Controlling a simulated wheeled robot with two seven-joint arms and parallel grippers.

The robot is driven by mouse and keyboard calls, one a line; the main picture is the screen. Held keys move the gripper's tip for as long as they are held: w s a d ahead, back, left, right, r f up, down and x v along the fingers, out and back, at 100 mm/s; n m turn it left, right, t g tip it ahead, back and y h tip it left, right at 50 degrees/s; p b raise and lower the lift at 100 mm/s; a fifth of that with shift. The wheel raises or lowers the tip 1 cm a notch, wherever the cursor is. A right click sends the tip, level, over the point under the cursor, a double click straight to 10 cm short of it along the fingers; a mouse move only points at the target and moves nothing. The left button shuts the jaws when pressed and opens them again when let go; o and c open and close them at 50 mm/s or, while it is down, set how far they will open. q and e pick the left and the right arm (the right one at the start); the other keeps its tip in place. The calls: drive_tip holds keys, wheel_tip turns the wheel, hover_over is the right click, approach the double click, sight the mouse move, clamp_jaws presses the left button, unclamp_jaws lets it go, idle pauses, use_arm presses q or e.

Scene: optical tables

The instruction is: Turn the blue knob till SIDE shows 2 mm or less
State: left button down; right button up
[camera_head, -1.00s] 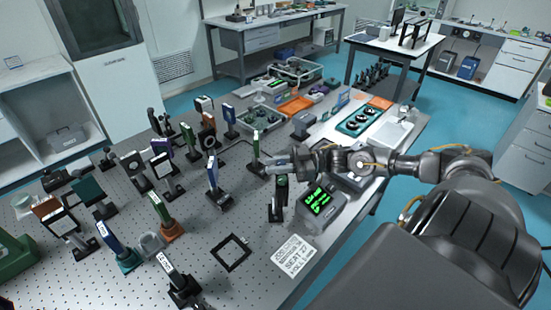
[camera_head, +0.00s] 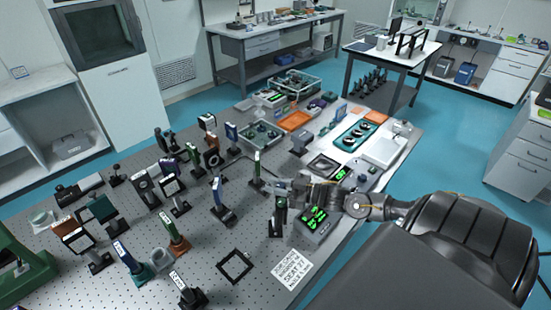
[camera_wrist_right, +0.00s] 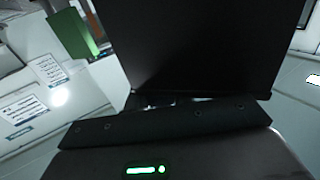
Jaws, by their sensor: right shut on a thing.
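My right gripper (camera_head: 277,187) comes in from the right and is shut at the top of a dark upright mount (camera_head: 279,217) with a green label. The blue knob itself cannot be made out; the fingers cover that spot. A grey readout box (camera_head: 325,231) with lit green digits stands just right of the mount; the digits are too small to read surely, so the SIDE value cannot be told. In the right wrist view the dark gripper body (camera_wrist_right: 200,50) fills the middle and hides the fingertips. My left gripper is in neither view.
Several optic mounts stand on the perforated table (camera_head: 130,215) left of the gripper. A square black frame (camera_head: 235,266) and a printed card (camera_head: 290,270) lie in front. Behind are an orange tray (camera_head: 294,121) and a teal tray (camera_head: 354,133).

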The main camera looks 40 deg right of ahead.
drive_tip(key=o, duration=1)
drive_tip(key=shift+s+d, duration=0.15)
drive_tip(key=shift+s, duration=0.05)
drive_tip(key=b+v, duration=0.2)
drive_tip(key=v, duration=0.8)
drive_tip(key=shift+s+b, duration=0.15)
drive_tip(key=shift+b, duration=0.15)
drive_tip(key=shift+d, duration=0.1)
